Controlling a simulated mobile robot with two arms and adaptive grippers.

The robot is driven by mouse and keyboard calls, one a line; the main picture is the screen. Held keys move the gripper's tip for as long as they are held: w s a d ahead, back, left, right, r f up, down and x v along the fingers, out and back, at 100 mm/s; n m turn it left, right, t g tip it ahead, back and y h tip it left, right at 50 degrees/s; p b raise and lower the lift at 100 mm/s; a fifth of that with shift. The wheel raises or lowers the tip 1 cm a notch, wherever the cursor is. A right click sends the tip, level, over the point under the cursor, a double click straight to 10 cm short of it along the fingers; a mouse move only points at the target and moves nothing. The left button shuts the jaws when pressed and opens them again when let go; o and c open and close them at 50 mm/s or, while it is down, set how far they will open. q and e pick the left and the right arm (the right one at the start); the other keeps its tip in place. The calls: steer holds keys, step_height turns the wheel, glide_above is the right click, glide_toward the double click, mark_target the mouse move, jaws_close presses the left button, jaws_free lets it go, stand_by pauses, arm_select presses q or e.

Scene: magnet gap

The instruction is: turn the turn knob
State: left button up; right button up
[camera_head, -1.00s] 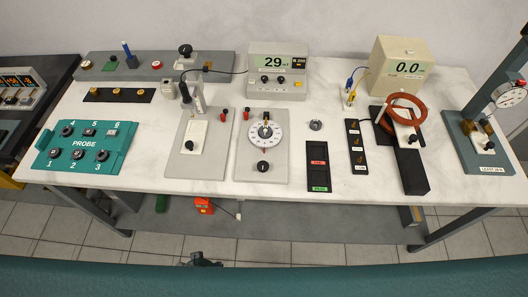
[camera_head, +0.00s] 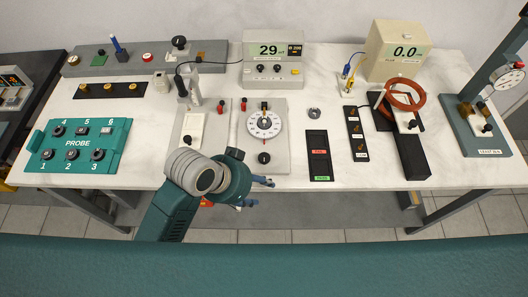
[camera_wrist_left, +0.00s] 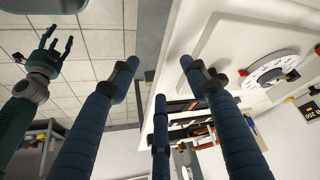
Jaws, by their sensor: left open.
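A round white dial (camera_head: 264,133) with a dark centre is on a grey plate (camera_head: 277,163) at the table's middle. A black knob (camera_head: 264,158) is on the same plate, nearer the front edge. I cannot tell which is the turn knob. My left gripper (camera_head: 255,192) is at the front edge, just below the plate in the head view, open and empty. In the left wrist view its fingers (camera_wrist_left: 158,68) are spread, with the dial (camera_wrist_left: 265,77) to their right. My right gripper (camera_wrist_left: 52,55) shows at the left of that view, fingers spread and empty.
A teal probe box (camera_head: 113,148) with several knobs stands at the left. A plate with a white block (camera_head: 193,128) is left of the dial. A black panel (camera_head: 318,142) and a metal knob (camera_head: 314,113) are to its right. A meter (camera_head: 273,48) stands behind.

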arm_select(q)
steer(key=w+d+r+m, duration=0.1)
steer(key=d+m, duration=0.1)
steer(key=d+r+m, duration=0.1)
steer(key=d+m, duration=0.1)
steer(key=w+d+r+m+g, duration=0.1)
steer(key=d+r+m, duration=0.1)
steer(key=d, duration=0.1)
steer(key=shift+w+h, duration=0.35)
steer(key=shift+h, duration=0.05)
step_height(320, 180, up, 2)
steer(key=w+d+m+g+y, duration=0.1)
steer(key=w+d+m, duration=0.1)
steer(key=m, duration=0.3)
steer(key=m+g+y, duration=0.1)
steer(key=m+y, duration=0.3)
steer(key=m, duration=0.2)
glide_toward(264, 157)
steer(key=f+p, duration=0.1)
steer(key=f, duration=0.3)
steer(key=f+p, duration=0.1)
steer(key=f, duration=0.3)
steer(key=shift+d+f, duration=0.2)
steer(key=shift+f, duration=0.05)
steer(key=shift+c, duration=0.5)
